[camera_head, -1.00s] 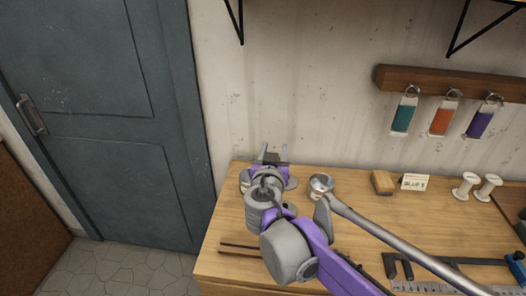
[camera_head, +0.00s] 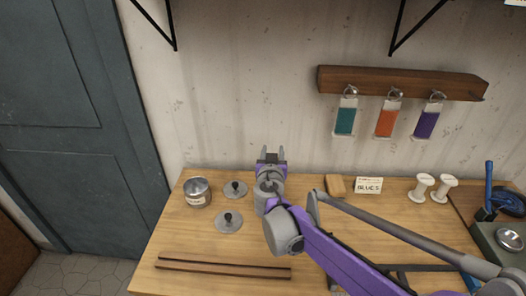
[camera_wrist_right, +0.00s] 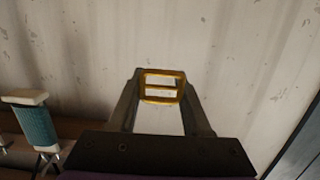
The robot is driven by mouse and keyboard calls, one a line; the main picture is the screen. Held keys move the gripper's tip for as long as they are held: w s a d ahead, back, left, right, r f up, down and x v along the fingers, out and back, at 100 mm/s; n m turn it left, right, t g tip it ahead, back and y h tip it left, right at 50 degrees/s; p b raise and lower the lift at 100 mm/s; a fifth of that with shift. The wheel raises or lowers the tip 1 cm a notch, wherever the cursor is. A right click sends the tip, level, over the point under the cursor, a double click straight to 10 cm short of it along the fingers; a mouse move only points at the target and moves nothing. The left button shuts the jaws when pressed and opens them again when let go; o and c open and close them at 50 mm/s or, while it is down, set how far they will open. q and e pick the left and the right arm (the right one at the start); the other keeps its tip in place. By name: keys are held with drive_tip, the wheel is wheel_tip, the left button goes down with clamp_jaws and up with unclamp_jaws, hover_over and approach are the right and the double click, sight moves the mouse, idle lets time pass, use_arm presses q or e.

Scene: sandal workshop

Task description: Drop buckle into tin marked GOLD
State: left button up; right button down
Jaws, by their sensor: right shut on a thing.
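My right gripper (camera_head: 270,154) is raised over the back of the bench, in front of the wall. In the right wrist view its fingers (camera_wrist_right: 161,88) are shut on a gold-coloured rectangular buckle with a middle bar (camera_wrist_right: 161,87). In the head view the buckle is too small to make out. An open silver tin (camera_head: 197,192) stands on the bench to the left of the gripper; the writing on its label is too small to read. A second silver tin, seen earlier, is now hidden, probably behind my right arm. My left gripper is not in view.
Two round knobbed lids (camera_head: 235,189) (camera_head: 228,221) lie between the tin and my arm. Dark strips (camera_head: 222,267) lie at the front. A wooden block (camera_head: 335,186), a card (camera_head: 368,186) and white spools (camera_head: 423,188) stand to the right. A rack (camera_head: 400,82) with coloured tags hangs above.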

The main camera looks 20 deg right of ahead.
drive_tip(key=f+b, duration=0.1)
drive_tip(key=f, duration=0.1)
drive_tip(key=f+b, duration=0.4)
drive_tip(key=shift+w+d+f, duration=0.1)
drive_tip(key=shift+d+f, duration=0.1)
drive_tip(key=shift+d, duration=0.15)
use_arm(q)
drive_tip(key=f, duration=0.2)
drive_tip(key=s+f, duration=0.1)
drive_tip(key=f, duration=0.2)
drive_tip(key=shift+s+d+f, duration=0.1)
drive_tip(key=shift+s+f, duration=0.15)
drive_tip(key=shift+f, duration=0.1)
use_arm(e)
drive_tip(key=shift+c, duration=1.4)
unclamp_jaws()
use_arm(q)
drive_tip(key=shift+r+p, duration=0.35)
use_arm(e)
drive_tip(key=v, duration=1.1)
drive_tip(key=shift+w, duration=0.1)
